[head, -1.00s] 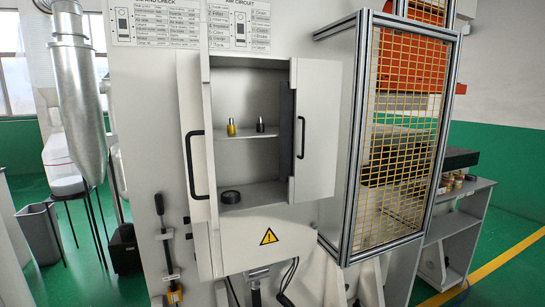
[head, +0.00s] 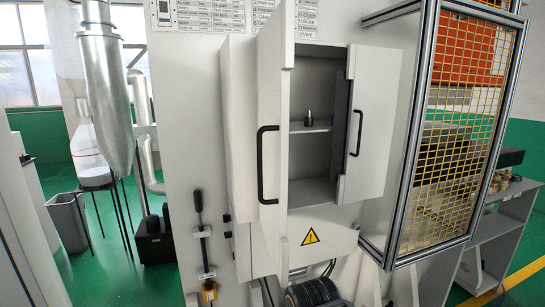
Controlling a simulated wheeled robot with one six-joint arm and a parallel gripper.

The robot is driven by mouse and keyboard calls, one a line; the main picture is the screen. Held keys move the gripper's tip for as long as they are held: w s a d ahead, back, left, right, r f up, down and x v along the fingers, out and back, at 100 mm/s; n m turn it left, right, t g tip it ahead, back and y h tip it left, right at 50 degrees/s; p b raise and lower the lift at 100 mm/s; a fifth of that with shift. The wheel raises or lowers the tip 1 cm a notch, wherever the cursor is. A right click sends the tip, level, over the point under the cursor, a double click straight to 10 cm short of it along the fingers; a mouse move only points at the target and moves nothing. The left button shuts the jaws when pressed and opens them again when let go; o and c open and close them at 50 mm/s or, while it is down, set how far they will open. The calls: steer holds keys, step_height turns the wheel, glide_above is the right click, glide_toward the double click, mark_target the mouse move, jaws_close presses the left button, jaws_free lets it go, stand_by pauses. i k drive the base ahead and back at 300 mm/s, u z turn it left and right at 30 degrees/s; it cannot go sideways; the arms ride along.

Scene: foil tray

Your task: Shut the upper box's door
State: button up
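The upper box (head: 241,150) is a light grey wall cabinet, and its front stands open in the head view. Its left door (head: 273,100) juts out toward me, with a black bar handle (head: 268,165). Its right door (head: 372,150) is also open and angled outward, with a black handle (head: 357,133). The left door hides the left part of the inside. My gripper is not in view.
A yellow mesh guard in a metal frame (head: 410,130) stands close right of the right door. A lever (head: 199,205) is on the wall at lower left. A dark ribbed round part (head: 315,292) shows at the bottom edge; I cannot tell what it is.

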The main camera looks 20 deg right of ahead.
mark_target(275, 41)
steer(key=k, duration=1.2)
steer(key=u, duration=0.65)
steer(key=i, duration=0.55)
steer(key=u, duration=0.55)
steer(key=i, duration=0.7)
